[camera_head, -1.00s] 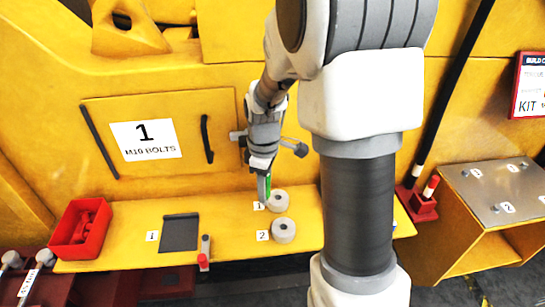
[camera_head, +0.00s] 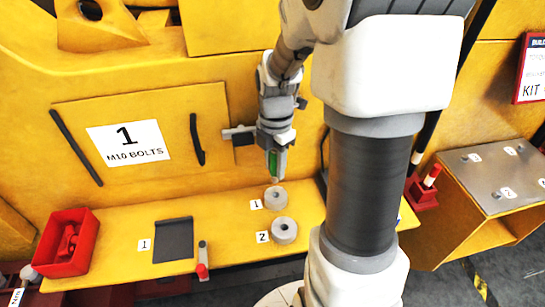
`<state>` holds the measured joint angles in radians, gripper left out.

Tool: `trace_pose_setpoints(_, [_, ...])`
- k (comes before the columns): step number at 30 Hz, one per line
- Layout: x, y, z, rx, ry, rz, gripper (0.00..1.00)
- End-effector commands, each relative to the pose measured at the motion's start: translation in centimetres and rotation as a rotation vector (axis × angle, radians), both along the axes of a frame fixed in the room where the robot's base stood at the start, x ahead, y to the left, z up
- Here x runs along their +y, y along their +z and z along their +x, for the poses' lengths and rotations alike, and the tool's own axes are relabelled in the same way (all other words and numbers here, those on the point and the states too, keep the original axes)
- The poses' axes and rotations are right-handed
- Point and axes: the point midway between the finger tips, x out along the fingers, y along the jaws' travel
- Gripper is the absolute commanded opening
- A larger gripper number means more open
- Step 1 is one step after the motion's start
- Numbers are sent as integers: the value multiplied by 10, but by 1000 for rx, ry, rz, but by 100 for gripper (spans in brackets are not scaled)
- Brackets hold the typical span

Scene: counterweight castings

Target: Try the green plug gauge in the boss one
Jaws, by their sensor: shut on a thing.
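The green plug gauge (camera_head: 273,163) is held between the fingers of my gripper (camera_head: 276,170), which is shut on it and points down. Boss one (camera_head: 276,198) is a grey ring beside the label 1 on the yellow shelf. The gripper and gauge are just above and behind boss one in the picture. I cannot tell whether the gauge's lower end touches it. Boss two (camera_head: 284,231) is a similar grey ring nearer the shelf's front edge, with a dark hole in its top.
A red bin (camera_head: 68,243) stands at the shelf's left end. A yellow stand (camera_head: 470,205) is at right.

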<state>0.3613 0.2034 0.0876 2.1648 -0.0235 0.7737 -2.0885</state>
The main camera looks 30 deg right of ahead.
Motion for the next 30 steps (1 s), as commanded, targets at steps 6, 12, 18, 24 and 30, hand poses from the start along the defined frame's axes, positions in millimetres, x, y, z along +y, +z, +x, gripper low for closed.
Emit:
trace_pose_setpoints(6, [-4, 2, -2, -3, 83, -2, 0])
trace_pose_setpoints(12, [-5, -5, -1, -7, 98, -6, 0])
trace_pose_setpoints(18, [-4, -24, -1, -4, 99, -3, 0])
trace_pose_setpoints(24, [-4, -44, -1, -2, 98, -3, 0])
trace_pose_setpoints(30, [-5, -49, -1, -3, 97, -3, 0])
